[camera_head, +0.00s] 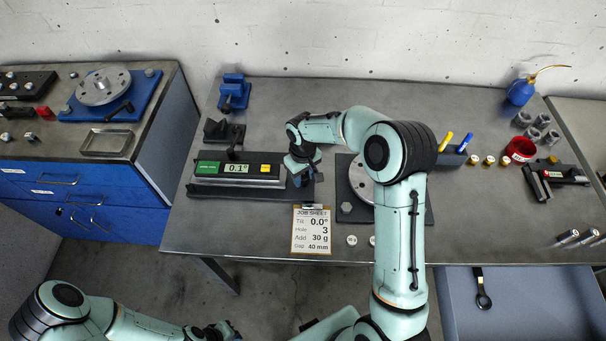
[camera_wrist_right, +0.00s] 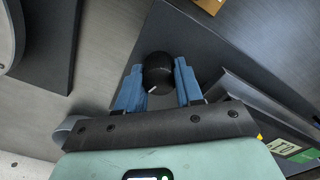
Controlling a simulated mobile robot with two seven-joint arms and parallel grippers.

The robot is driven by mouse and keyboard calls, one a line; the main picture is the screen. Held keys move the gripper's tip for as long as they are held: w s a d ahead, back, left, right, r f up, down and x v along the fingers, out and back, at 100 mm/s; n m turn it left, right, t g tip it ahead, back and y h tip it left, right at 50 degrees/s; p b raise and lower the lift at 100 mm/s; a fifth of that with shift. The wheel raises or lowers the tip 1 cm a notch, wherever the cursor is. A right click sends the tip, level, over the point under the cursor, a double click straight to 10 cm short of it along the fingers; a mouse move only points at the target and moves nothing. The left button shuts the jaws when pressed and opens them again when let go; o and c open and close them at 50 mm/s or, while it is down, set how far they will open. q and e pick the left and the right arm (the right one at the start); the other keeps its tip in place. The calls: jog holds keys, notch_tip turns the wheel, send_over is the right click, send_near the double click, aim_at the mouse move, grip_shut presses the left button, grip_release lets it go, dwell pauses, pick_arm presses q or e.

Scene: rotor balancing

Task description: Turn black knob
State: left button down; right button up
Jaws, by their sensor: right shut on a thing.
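The black knob (camera_wrist_right: 158,70) shows in the right wrist view, round and ribbed, with a white pointer line. My right gripper (camera_wrist_right: 158,88) has its blue fingers on both sides of it and is shut on it. In the head view my right gripper (camera_head: 301,172) is at the right end of the level device, and the knob is hidden there. The level device (camera_head: 240,169) has a green label and a display reading 0.1°. My left gripper (camera_head: 215,332) is low at the bottom edge, away from the table; its fingers are too unclear to judge.
A job sheet (camera_head: 311,230) stands in front, reading Tilt 0.0°, Hole 3, Add 30 g, Gap 40 mm. A rotor disc (camera_head: 360,183) on a dark plate is to the right, partly behind my right arm. A blue vise (camera_head: 234,92) stands behind. A red tape roll (camera_head: 520,149) is far right.

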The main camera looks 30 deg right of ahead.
jog(key=shift+w+r+n, duration=0.1)
jog(key=shift+n, duration=1)
jog(key=o, duration=1)
notch_tip(320, 180, up, 13)
jog(key=shift+r+p, duration=0.2)
jog(key=shift+p, duration=0.25)
